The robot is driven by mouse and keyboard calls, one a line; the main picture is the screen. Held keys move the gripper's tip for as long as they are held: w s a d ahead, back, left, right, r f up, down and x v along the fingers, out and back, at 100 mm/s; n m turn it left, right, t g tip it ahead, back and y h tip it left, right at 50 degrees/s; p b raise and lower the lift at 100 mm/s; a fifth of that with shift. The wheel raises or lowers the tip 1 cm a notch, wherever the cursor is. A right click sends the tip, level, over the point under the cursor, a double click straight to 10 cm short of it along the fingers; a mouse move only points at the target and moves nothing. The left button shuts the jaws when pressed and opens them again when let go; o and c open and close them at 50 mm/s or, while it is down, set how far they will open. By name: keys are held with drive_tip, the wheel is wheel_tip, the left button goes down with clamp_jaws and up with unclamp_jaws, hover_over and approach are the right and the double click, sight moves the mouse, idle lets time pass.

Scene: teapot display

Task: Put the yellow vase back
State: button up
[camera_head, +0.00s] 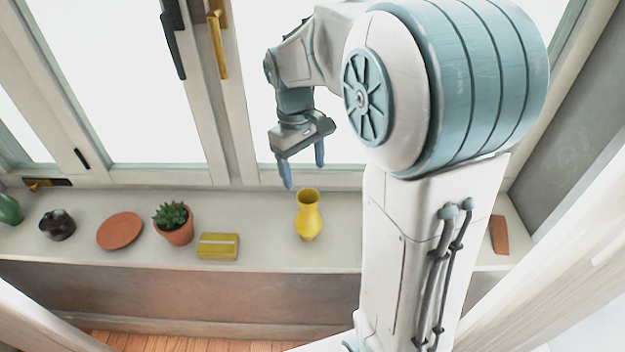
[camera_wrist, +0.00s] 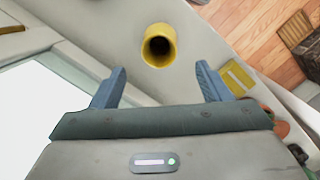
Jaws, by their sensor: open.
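The yellow vase (camera_head: 309,216) stands upright on the windowsill (camera_head: 270,250), right of the yellow box. In the wrist view the vase (camera_wrist: 158,46) is seen from above, with its dark opening facing the camera. My gripper (camera_head: 305,176) is open and empty, above the sill and close over the vase, with its blue fingers pointing down. In the wrist view the fingers of my gripper (camera_wrist: 160,88) are spread apart, and the vase mouth appears just beyond the gap between them. Nothing is held.
A yellow box (camera_head: 218,246), a potted succulent (camera_head: 174,224), a terracotta saucer (camera_head: 120,231), a dark pot (camera_head: 57,225) and a green object (camera_head: 9,209) line the sill to the left. Window handles (camera_head: 216,42) are above. A brown piece (camera_head: 499,235) lies far right.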

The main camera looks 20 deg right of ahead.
drive_tip(key=s+m+t, duration=0.4)
drive_tip(key=s+m, duration=0.1)
drive_tip(key=s, duration=1)
drive_tip(key=shift+d+r+y, duration=0.35)
drive_tip(key=shift+r+y, duration=0.05)
drive_tip(key=shift+s, duration=0.1)
